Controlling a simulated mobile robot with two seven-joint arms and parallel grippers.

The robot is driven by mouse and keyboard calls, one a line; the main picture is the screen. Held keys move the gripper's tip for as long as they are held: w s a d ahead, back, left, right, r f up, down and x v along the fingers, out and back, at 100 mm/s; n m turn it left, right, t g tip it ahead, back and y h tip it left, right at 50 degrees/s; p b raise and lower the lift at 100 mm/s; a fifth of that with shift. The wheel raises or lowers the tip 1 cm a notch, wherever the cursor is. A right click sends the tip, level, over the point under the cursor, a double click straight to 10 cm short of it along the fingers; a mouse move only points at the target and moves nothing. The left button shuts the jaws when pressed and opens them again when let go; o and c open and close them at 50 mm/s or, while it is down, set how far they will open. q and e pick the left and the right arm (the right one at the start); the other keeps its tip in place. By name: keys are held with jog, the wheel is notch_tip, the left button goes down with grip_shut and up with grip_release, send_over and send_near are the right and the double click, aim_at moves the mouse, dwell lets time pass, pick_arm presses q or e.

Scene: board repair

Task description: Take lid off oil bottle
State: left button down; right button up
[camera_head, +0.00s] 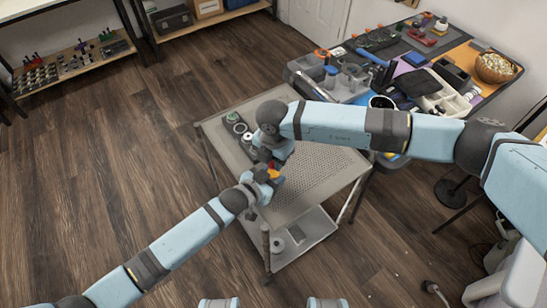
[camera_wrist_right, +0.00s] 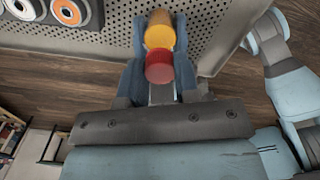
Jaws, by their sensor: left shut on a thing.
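The oil bottle (camera_wrist_right: 159,37) has a yellow-orange body and a red lid (camera_wrist_right: 158,66). In the head view the bottle (camera_head: 273,173) is a small orange-red patch, mostly hidden between my two grippers above the cart. My left gripper (camera_head: 268,175) is shut on the bottle. My right gripper (camera_head: 266,158) comes down from above and meets it there. In the right wrist view its fingers (camera_wrist_right: 160,70) lie on both sides of the red lid. I cannot tell whether they touch the lid.
A grey cart with a perforated top (camera_head: 315,180) lies under the grippers. Round parts (camera_head: 240,128) lie at its left side. A cluttered workbench (camera_head: 455,60) stands at the upper right. Wooden floor (camera_head: 110,170) to the left is clear.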

jog(key=shift+n, duration=1.7)
jog(key=o, duration=1)
jog(key=shift+r, duration=0.1)
notch_tip(320, 180, up, 4)
jog(key=shift+r, duration=0.2)
jog(key=shift+c, duration=0.3)
notch_tip(320, 180, up, 3)
jog(key=m, duration=0.3)
jog(key=shift+f, duration=0.1)
notch_tip(320, 180, down, 7)
jog(key=shift+f, duration=0.2)
jog(key=shift+c, duration=0.5)
